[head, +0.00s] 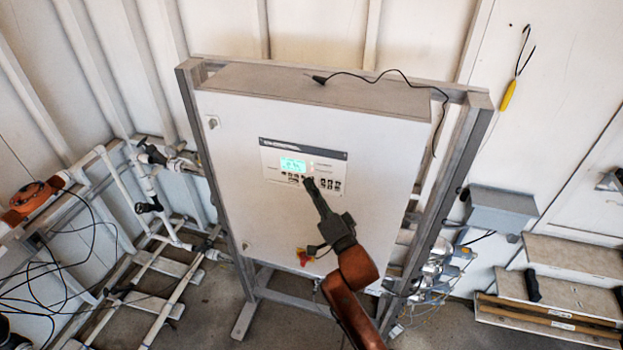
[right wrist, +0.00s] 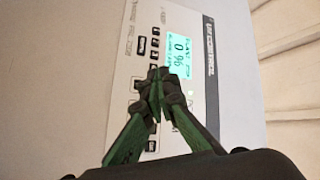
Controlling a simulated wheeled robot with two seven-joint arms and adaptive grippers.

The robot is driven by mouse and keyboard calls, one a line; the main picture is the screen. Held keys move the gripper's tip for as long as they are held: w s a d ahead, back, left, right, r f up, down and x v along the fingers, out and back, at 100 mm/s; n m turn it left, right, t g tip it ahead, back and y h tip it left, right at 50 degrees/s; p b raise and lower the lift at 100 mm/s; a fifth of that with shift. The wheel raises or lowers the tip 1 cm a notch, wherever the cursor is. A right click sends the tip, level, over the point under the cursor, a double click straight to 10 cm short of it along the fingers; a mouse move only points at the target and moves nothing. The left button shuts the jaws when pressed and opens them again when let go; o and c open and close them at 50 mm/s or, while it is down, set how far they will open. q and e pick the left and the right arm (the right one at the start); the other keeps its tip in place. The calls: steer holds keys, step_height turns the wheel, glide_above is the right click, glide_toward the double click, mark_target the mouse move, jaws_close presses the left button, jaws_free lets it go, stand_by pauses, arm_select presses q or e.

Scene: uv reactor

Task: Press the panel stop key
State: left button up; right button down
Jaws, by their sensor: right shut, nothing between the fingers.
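The control panel (head: 333,158) is a light plate with a lit green display (head: 293,164) and rows of small dark keys, set on the front of a white cabinet (head: 240,205). In the right wrist view the panel (right wrist: 142,60) appears turned sideways, with its display (right wrist: 178,52) lit. My right gripper (head: 309,183) is shut and empty, its fingertips over the key area just below and right of the display. In the right wrist view the fingertips (right wrist: 158,82) cover some keys; I cannot tell whether they touch. The stop key's label is not readable. My left gripper is not in view.
A red knob (head: 305,258) sits low on the cabinet front. A black cable (head: 400,73) lies over the cabinet top. Grey frame posts (head: 450,190) flank the cabinet. White pipes (head: 150,200) stand at left, and a grey box (head: 503,208) is at right.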

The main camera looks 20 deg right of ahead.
steer(key=shift+s+a, duration=0.35)
steer(key=shift+s, duration=0.15)
steer(key=shift+s+a+p, duration=0.3)
steer(key=shift+s+a, duration=0.4)
steer(key=shift+s, duration=0.35)
steer(key=shift+s+a+p, duration=0.25)
steer(key=shift+s+a, duration=0.45)
steer(key=shift+s, duration=0.3)
